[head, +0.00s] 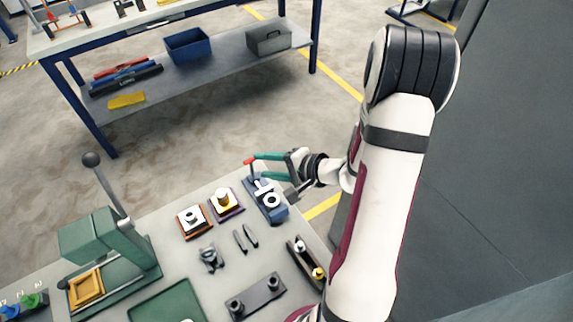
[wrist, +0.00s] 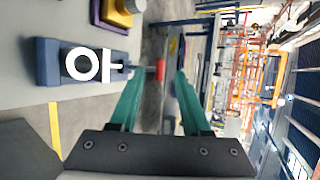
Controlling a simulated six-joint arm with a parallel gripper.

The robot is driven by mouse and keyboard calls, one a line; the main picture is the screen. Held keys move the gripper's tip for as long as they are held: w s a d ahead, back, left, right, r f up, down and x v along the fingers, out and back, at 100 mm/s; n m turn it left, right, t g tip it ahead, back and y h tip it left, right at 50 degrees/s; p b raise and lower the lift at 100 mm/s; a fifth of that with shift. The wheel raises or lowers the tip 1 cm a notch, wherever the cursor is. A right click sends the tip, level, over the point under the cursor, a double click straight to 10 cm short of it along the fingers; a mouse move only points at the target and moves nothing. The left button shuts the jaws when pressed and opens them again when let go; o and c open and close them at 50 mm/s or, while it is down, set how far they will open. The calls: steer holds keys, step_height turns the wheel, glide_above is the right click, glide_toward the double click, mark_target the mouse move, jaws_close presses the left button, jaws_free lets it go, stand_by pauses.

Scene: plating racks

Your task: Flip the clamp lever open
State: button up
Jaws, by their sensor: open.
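The clamp (head: 274,212) has a dark blue base and a white ring-shaped part on top, at the bench's far right corner. In the wrist view the clamp (wrist: 47,62) lies at the left. Its lever has a red grip (head: 250,161), which stands out beyond the body; I cannot tell its exact angle. My gripper (head: 256,168), with teal fingers, reaches in from the right above the clamp. In the wrist view the red grip (wrist: 160,69) shows between the open fingers of my gripper (wrist: 158,80). I cannot tell whether either finger touches it.
Left of the clamp are two small block fixtures (head: 194,221). Nearer are dark slim parts (head: 245,238), a rail fixture (head: 305,258) and a dark two-post block (head: 255,297). A green lever press (head: 105,243) stands at the left. Floor lies beyond the bench edge.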

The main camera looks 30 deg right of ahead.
steer(key=v, duration=0.8)
steer(key=shift+a, duration=0.1)
